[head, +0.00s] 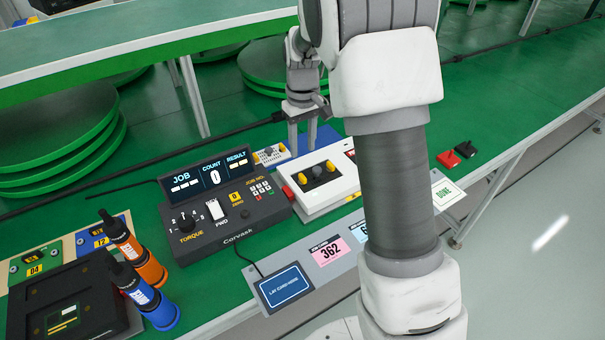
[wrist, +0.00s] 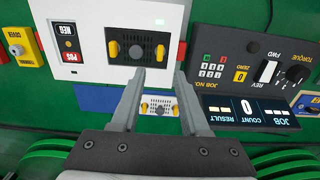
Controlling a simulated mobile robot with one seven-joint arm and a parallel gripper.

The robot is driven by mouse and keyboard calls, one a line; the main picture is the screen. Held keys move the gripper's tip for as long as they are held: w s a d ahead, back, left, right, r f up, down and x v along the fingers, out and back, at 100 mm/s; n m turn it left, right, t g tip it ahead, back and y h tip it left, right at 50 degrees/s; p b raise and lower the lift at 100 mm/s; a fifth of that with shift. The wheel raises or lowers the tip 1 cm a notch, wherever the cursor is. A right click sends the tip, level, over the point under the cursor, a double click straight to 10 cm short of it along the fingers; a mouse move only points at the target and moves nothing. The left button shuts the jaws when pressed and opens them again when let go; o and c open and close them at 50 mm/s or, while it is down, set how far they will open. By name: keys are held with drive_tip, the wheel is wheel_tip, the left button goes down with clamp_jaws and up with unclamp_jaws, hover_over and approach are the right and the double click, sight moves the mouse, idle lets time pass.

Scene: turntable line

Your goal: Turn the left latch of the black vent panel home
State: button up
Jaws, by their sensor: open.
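The black vent panel (wrist: 138,47) is set in the top of a white unit, with a yellow latch at each side and a dark round knob between. In the head view the panel (head: 317,174) shows its left latch (head: 302,178) and right latch (head: 331,165). In the wrist view, turned about, the left latch (wrist: 160,52) is on the right. Both latches look upright there; their exact angle is hard to tell. My gripper (head: 302,147) is open and empty, pointing down behind the white unit. In the wrist view its fingertips (wrist: 160,74) lie by the unit's edge.
A white vent panel (wrist: 158,104) with yellow latches lies between my fingers in the wrist view, near a blue mat (wrist: 95,99). A black control box (head: 225,212) stands close left of the unit. Orange (head: 147,262) and blue (head: 158,308) drivers stand front left.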

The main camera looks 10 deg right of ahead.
sight(302, 176)
wheel_tip(302, 176, down, 10)
drive_tip(key=shift+r+b, duration=0.15)
drive_tip(key=shift+b, duration=0.55)
drive_tip(key=shift+c, duration=0.3)
clamp_jaws()
